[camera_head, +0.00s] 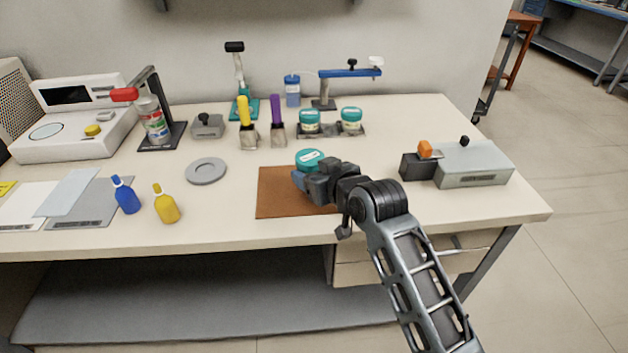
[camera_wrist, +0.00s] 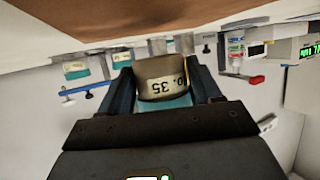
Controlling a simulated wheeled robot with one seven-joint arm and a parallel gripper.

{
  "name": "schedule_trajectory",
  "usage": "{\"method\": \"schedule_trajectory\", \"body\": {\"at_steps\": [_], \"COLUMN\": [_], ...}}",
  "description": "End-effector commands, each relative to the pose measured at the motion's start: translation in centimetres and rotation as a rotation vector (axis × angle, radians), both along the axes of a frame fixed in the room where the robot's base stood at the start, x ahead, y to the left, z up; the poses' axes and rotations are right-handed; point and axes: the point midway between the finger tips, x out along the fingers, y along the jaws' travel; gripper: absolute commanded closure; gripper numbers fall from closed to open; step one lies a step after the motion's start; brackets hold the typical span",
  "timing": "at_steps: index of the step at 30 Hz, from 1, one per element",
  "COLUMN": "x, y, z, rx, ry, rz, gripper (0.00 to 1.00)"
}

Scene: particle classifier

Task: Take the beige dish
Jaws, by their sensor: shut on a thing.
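My gripper (camera_head: 306,178) is shut on a small round beige dish (camera_wrist: 160,72) with a teal lid (camera_head: 309,157). In the wrist view, which is upside down, the two dark fingers stand on either side of the dish, and its pale label reads "35". In the head view the gripper hides most of the dish's body, and the lid shows just beyond the fingers. The dish is upright, at or over the far part of the brown mat (camera_head: 280,200). I cannot tell whether it touches the mat.
Two teal-lidded jars (camera_head: 309,120) (camera_head: 351,118) stand on a dark rack behind. A grey box with an orange knob (camera_head: 472,165) is to the right. A grey disc (camera_head: 206,171), a blue bottle (camera_head: 126,195) and a yellow bottle (camera_head: 166,204) are left. The mat's left part is clear.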

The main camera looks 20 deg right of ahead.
Motion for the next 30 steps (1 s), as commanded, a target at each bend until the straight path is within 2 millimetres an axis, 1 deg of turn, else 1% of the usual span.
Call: {"method": "schedule_trajectory", "body": {"at_steps": [1, 3, 18, 30], "x": [0.0, -0.4, -3.2, -5.0], "y": [0.0, -0.9, -5.5, -8.3], "z": [0.7, 1.0, 4.3, 6.3], "rx": [-0.001, 0.0, 0.001, -0.002], "ry": [-0.003, -0.001, -0.001, -0.001], "rz": [0.0, -0.004, -0.004, -0.001], "gripper": [0.7, 0.7, 0.7, 0.7]}}
